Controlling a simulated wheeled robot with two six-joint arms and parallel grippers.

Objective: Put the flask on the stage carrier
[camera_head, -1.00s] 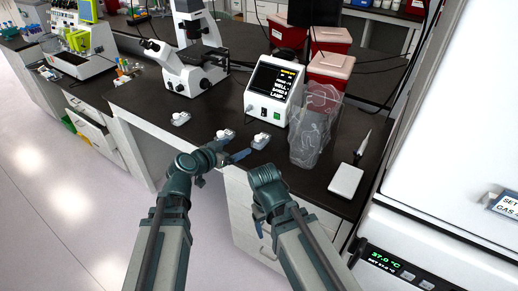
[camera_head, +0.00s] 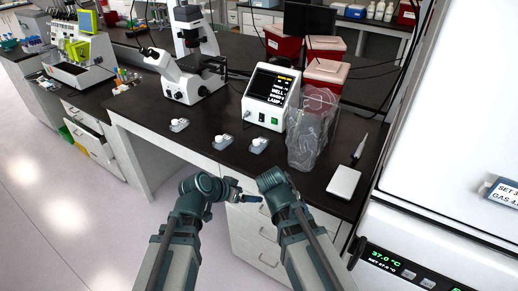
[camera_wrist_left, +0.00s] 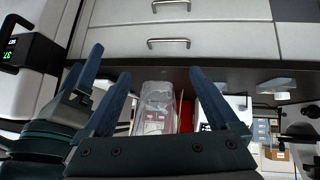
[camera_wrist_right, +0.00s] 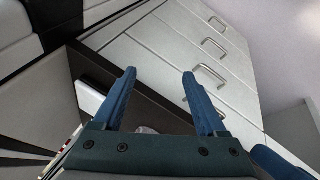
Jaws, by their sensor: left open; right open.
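Three small clear flasks with white caps lie along the front of the dark bench: a left one (camera_head: 179,125), a middle one (camera_head: 222,141) and a right one (camera_head: 258,145). The microscope (camera_head: 190,62) stands behind them; its stage is small and I cannot make out the carrier. My left gripper (camera_head: 245,197) is open and empty, in front of the drawers and below the bench edge; its fingers also show in the left wrist view (camera_wrist_left: 160,88). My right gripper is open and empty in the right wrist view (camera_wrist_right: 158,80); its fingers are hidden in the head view.
A control box with a screen (camera_head: 272,98) stands right of the microscope, with a clear plastic bag (camera_head: 312,135) beside it. A white pad (camera_head: 343,181) and a pipette (camera_head: 360,147) lie further right. White drawers (camera_head: 262,235) front the bench. The incubator (camera_head: 440,150) bounds the right side.

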